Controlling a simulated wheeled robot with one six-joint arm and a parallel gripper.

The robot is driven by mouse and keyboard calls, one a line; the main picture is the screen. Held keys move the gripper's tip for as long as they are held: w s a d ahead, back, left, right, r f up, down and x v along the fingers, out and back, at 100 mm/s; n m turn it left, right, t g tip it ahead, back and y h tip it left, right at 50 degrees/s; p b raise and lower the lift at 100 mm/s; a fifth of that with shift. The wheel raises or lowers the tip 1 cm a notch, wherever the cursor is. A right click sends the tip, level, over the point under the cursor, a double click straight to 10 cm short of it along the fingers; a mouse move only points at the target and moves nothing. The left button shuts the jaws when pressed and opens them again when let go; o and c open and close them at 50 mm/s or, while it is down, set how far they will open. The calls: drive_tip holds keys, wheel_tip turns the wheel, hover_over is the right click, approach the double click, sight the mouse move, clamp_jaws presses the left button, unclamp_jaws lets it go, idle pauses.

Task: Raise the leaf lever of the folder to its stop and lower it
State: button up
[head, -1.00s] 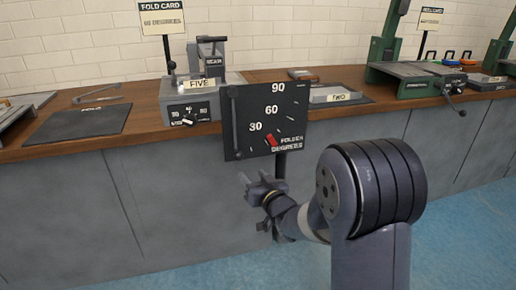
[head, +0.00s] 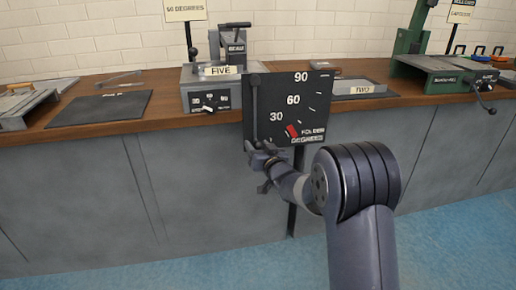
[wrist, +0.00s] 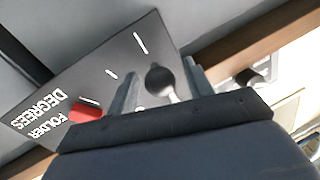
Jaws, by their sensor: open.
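The folder's dark dial panel (head: 290,105) stands upright at the bench's front edge, marked 30, 60, 90 and FOLDER DEGREES. Its red pointer (head: 291,130) sits low, below the 30 mark. A thin dark upright rod (head: 254,108), apparently the leaf lever, runs along the panel's left side. My gripper (head: 262,149) is open at the panel's lower left corner, near the rod's lower end. In the wrist view, a dark round knob (wrist: 158,79) on a pale stem appears between my two fingers (wrist: 162,90). I cannot tell whether they touch it.
A grey machine labelled FIVE (head: 197,92) stands behind the panel on the wooden bench. A dark mat (head: 100,108) lies to the left. A tray labelled TWO (head: 360,89) and a green machine (head: 440,65) are to the right. Open blue floor (head: 440,230) lies before the cabinets.

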drive_tip(key=shift+w+a, duration=0.1)
drive_tip(key=shift+w, duration=0.05)
drive_tip(key=shift+c, duration=0.4)
clamp_jaws()
